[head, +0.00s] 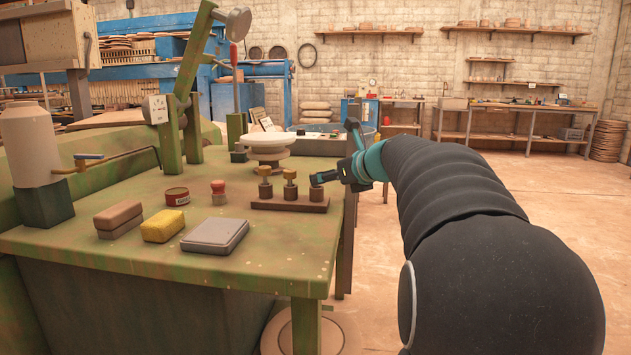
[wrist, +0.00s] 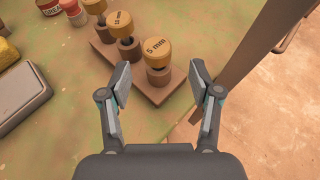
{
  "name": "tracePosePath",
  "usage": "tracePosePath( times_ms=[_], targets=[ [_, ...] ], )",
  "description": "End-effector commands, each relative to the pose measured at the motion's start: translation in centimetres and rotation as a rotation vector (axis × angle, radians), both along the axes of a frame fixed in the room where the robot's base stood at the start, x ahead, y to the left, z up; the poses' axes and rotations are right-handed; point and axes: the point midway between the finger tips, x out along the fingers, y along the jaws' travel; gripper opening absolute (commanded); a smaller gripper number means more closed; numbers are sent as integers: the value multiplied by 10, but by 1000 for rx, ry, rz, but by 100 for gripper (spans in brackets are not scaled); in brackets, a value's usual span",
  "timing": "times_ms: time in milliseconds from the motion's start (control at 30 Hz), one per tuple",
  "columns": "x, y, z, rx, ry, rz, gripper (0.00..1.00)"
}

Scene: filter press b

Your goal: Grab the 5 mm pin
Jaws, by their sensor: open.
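The 5 mm pin (wrist: 157,54) has a round yellow-brown head marked "5 mm" and stands upright in a brown socket at the near end of a wooden block (wrist: 178,91). In the wrist view it is just beyond my gripper (wrist: 160,80), roughly centred between the open fingers. In the head view my gripper (head: 326,178) is at the right end of the block and hides the 5 mm pin's head. A pin marked "11 mm" (wrist: 119,22) stands beside it, and a further pin (head: 265,173) stands at the block's left end.
The table's right edge is close to the block. Open floor lies beyond.

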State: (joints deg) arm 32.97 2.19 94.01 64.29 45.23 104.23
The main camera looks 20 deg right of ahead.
Motion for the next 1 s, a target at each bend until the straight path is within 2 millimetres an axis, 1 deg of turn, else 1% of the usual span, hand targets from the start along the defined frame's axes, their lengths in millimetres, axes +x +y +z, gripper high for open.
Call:
tracePosePath(
  times_ms=[167, 300, 400, 500, 667, 700, 767, 800, 867, 900, 933, 1000],
  targets=[
    [14, 6, -7, 1, 2, 4, 63],
    [33, 11, -14, 2, 2, 5, 63],
    [43, 12, -18, 1, 1, 3, 63],
    [47, 13, -19, 0, 1, 2, 63],
    [46, 12, -19, 0, 0, 2, 63],
    [46, 12, -19, 0, 1, 2, 53],
    [46, 12, -19, 0, 1, 2, 38],
    [46, 12, -19, 0, 1, 2, 28],
    [46, 12, -19, 0, 1, 2, 13],
    [46, 12, -19, 0, 1, 2, 3],
    [46, 12, -19, 0, 1, 2, 0],
    [46, 12, -18, 0, 0, 2, 0]
  ],
)
